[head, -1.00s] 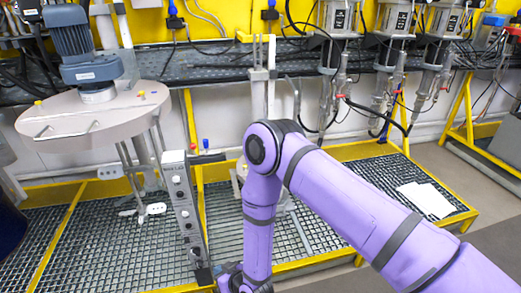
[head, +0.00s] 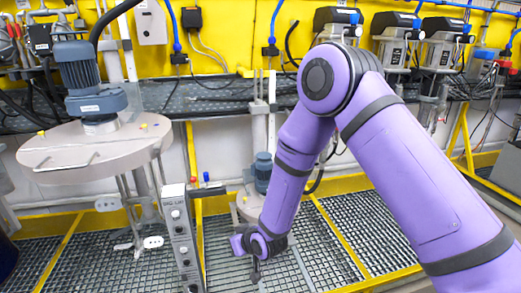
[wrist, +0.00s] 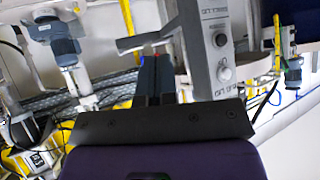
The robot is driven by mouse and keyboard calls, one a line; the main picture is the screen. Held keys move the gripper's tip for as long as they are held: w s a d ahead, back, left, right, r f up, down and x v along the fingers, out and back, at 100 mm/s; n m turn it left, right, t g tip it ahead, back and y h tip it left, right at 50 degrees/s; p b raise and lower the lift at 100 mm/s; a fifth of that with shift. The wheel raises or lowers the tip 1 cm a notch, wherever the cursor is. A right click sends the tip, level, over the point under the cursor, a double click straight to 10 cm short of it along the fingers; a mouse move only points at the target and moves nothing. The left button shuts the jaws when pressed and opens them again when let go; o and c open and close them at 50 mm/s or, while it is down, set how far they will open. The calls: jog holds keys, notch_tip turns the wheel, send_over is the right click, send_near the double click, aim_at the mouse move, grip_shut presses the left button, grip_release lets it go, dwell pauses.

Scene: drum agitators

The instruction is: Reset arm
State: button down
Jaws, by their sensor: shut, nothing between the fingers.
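My purple arm reaches in from the lower right of the head view and bends down at its elbow.
A round-lidded drum agitator (head: 95,145) with a blue motor (head: 78,75) stands at the left. A smaller blue motor (head: 263,170) stands behind my forearm. Several mixers hang along the back wall. Yellow rails (head: 65,225) frame the grating.

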jog(key=s+d+r+m+h, duration=0.1)
jog(key=d+r+m+h, duration=0.1)
jog(key=d+r, duration=1.05)
jog(key=s+d+r+m+h, duration=0.1)
jog(key=d+r+h, duration=0.2)
jog(key=d+r, duration=0.95)
jog(key=s+d+r+m+g+h, duration=0.1)
jog(key=s+d+r, duration=0.3)
jog(key=s+r, duration=0.2)
jog(key=s+d+r+m+h, duration=0.1)
jog(key=s+d+r, duration=0.2)
jog(key=s+r, duration=0.35)
jog(key=s+d+r+m, duration=0.1)
jog(key=s+d, duration=0.2)
jog(key=s, duration=0.4)
jog(key=s+d+r+m+g, duration=0.1)
jog(key=s+d+r, duration=0.1)
jog(key=s, duration=0.5)
jog(key=shift+s+d, duration=0.35)
jog(key=shift+d, duration=0.15)
jog(key=c, duration=1.8)
grip_release()
jog(key=shift+c, duration=0.2)
